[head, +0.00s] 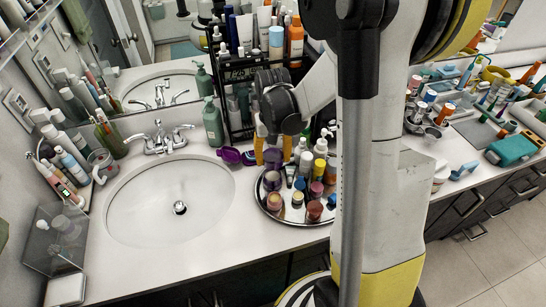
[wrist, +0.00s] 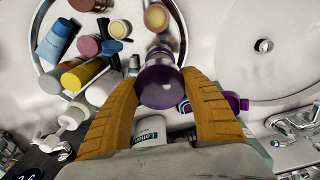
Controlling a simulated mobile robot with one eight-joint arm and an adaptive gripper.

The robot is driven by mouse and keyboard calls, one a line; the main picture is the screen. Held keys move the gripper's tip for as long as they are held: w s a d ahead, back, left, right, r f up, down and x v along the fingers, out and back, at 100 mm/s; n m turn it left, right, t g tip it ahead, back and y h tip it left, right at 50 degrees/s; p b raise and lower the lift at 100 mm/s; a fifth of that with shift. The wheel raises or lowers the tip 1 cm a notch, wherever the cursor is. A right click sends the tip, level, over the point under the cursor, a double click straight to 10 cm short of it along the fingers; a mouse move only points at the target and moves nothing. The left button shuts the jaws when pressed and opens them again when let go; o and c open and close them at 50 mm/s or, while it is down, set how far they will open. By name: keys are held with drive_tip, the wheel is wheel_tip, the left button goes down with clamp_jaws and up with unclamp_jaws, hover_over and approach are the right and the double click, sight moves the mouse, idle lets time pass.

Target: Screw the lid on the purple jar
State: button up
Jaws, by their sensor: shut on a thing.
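My gripper (wrist: 160,92) has its two orange fingers on either side of a dark purple round piece (wrist: 158,84), which looks like the lid, and is shut on it. In the head view my gripper (head: 273,148) is above the left back edge of the round tray, with the purple piece (head: 272,158) between its fingers. A jar with a purple tint (wrist: 160,54) shows just past the held piece in the wrist view, mostly hidden by it. In the head view a jar (head: 272,181) stands directly below on the tray. I cannot tell whether lid and jar touch.
The round mirrored tray (head: 290,219) holds several crowded bottles and small jars. A purple object (head: 230,155) lies on the counter between tray and sink (head: 170,200). A white bottle (wrist: 150,130) is close under my gripper. A black rack (head: 238,110) stands behind.

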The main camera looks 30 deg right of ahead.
sight(273, 175)
drive_tip(key=shift+f+b, duration=1.85)
drive_tip(key=shift+f, duration=0.55)
drive_tip(key=shift+f+b, duration=1.85)
drive_tip(key=shift+b, duration=0.1)
idle(0.7)
drive_tip(key=o, duration=0.6)
drive_tip(key=c, duration=0.6)
drive_tip(key=m, duration=0.4)
drive_tip(key=shift+m+b, duration=0.3)
drive_tip(key=shift+b, duration=0.05)
